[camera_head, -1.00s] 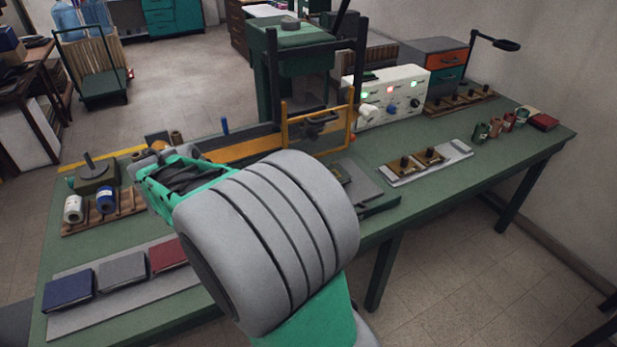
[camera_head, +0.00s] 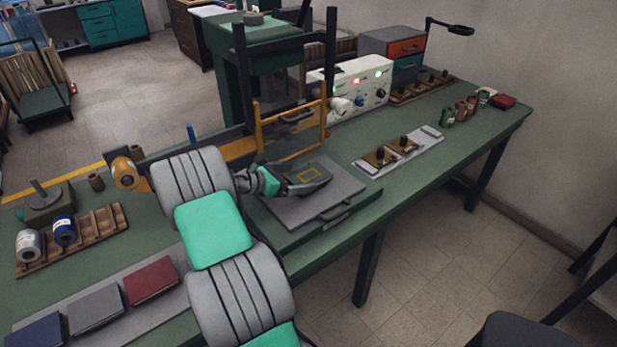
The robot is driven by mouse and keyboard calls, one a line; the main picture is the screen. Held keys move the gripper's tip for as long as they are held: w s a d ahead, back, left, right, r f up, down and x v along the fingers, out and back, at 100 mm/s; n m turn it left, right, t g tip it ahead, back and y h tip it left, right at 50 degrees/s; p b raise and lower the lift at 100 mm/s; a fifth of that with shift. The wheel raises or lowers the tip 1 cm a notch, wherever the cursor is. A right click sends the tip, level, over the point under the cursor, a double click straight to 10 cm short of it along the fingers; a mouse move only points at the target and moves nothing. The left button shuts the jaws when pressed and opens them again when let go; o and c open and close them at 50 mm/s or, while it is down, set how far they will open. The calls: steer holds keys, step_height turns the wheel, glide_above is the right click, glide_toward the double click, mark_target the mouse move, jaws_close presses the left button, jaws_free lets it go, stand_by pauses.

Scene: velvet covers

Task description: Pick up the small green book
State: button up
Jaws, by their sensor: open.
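A small dark book with a gold frame on its cover (camera_head: 311,172), its green hard to make out, lies on the grey plate (camera_head: 335,199) at the front of the press. My gripper (camera_head: 318,183) is open at the book's near left side, low over the plate. Its dark fingers partly cover the book. I cannot tell whether the fingers touch the book or stand around it.
A yellow-framed guard (camera_head: 290,130) and the dark press columns stand just behind the plate. Blue, grey and red books (camera_head: 150,280) lie on a board at the front left. A brass-fitted plate (camera_head: 390,152) lies to the right. A white control box (camera_head: 355,85) stands behind.

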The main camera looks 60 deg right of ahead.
mark_target(310, 175)
steer(key=x, duration=0.4)
steer(key=c, duration=1.4)
steer(key=shift+r, duration=0.1)
steer(key=shift+c, duration=0.2)
